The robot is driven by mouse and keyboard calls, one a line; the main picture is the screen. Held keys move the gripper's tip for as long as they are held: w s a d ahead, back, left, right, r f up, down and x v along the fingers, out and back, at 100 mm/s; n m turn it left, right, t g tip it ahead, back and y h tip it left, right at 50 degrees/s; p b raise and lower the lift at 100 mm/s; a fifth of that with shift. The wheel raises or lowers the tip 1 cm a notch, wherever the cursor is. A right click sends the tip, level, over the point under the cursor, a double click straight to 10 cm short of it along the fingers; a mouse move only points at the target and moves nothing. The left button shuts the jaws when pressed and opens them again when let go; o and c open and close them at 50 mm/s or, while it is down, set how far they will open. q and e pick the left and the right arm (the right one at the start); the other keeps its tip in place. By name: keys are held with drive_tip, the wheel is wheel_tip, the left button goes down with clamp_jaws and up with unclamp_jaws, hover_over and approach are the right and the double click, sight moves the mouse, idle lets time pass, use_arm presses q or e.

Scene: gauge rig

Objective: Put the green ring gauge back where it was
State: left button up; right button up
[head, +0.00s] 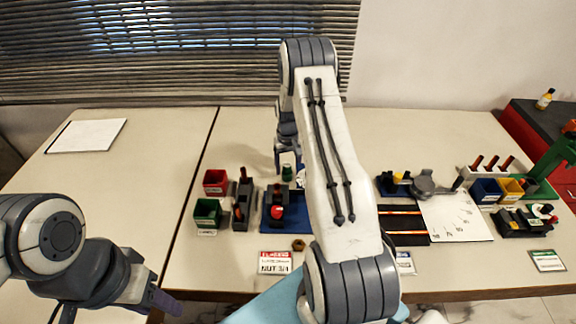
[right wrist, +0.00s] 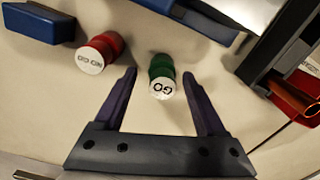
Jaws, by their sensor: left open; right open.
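A green gauge (right wrist: 161,68) with a white end marked GO stands between the spread fingers of my right gripper (right wrist: 159,76) in the right wrist view. In the head view the green gauge (head: 287,173) shows just below my right gripper (head: 286,158), behind the blue mat. A red gauge (right wrist: 102,51) marked NO-GO stands to its left in the right wrist view. My left gripper (head: 160,299) is open and empty over the front left of the table.
Red (head: 215,182) and green (head: 207,212) bins stand left of a dark fixture (head: 243,203). A blue mat (head: 297,222) holds another fixture. My right arm hides the table's middle. Racks and bins crowd the right side. The left table is mostly clear around a white sheet (head: 87,135).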

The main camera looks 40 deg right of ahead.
sight(288, 164)
drive_tip(key=shift+r, duration=0.1)
wheel_tip(288, 164, up, 12)
drive_tip(key=b, duration=0.2)
drive_tip(key=s+a+r+n, duration=0.2)
drive_tip(key=a+r, duration=0.1)
drive_tip(key=a, duration=0.6)
drive_tip(key=s+a+r+n, duration=0.1)
drive_tip(key=s+a+r, duration=0.2)
drive_tip(key=a, duration=0.5)
drive_tip(key=s+a+r+n, duration=0.2)
drive_tip(key=a+r, duration=0.1)
drive_tip(key=a, duration=0.6)
drive_tip(key=s+a+n, duration=0.3)
drive_tip(key=s+a, duration=0.2)
drive_tip(key=s, duration=0.6)
drive_tip(key=s+a+r+n+y, duration=0.1)
drive_tip(key=s+a+n, duration=0.2)
drive_tip(key=s, duration=0.9)
drive_tip(key=shift+s+a, duration=0.15)
drive_tip(key=shift+a, duration=0.85)
